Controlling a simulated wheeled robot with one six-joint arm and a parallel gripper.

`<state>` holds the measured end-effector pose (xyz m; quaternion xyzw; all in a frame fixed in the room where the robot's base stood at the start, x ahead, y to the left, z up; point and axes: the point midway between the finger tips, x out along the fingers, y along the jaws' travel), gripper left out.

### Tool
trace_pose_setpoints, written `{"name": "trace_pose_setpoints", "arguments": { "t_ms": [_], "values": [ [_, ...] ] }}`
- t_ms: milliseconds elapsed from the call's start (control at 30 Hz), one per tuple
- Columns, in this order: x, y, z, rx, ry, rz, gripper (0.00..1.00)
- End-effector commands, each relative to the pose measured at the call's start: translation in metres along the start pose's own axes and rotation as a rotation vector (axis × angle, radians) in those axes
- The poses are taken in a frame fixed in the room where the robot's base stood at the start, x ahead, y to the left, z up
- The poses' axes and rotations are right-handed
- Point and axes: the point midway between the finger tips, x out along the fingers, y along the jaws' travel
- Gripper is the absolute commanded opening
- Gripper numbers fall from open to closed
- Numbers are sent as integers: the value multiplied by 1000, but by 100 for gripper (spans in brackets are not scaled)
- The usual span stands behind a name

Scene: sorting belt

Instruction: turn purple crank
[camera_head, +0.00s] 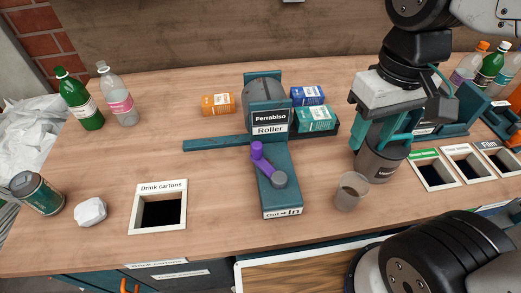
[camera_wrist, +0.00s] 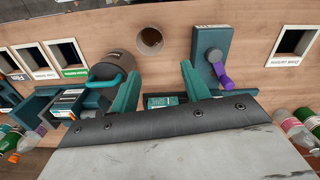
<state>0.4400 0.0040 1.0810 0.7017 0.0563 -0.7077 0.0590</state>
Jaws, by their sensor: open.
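The purple crank (camera_head: 262,162) sits on the teal box of the Ferrabiso Roller (camera_head: 267,118), beside a grey round hub (camera_head: 279,180). Its upright knob is at the far end, toward the roller. In the wrist view the purple crank (camera_wrist: 223,76) is right of the fingers, apart from them. My gripper (camera_head: 380,133) is to the right of the crank, above the table, in front of or over a grey pot. In the wrist view my gripper (camera_wrist: 160,90) has its teal fingers spread, with nothing held between them.
The grey pot (camera_head: 378,163) and a clear cup (camera_head: 351,190) stand right of the crank. Cartons (camera_head: 316,119) lie by the roller; an orange carton (camera_head: 217,103) is left. A Drink cartons opening (camera_head: 140,190) is front left. Bottles (camera_head: 122,100) stand back left. Table between crank and opening is clear.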

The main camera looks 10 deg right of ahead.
Motion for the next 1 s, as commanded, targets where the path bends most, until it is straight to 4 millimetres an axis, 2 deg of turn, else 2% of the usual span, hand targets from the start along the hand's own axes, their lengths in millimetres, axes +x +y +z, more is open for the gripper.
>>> {"name": "trace_pose_setpoints", "arguments": {
  "t_ms": [100,233,400,500,600,767,867,1000],
  "values": [
    [15,-31,-32,-54,-66,9,47],
    [34,-71,-66,-35,-98,27,47],
    [62,-123,-104,74,-95,48,47],
    [74,-146,-124,184,-69,45,47],
    [71,-153,-142,311,-21,20,47],
    [70,-155,-148,415,7,2,47],
    [78,-155,-148,428,5,3,47],
    [99,-154,-147,427,3,5,47]
  ]
}}
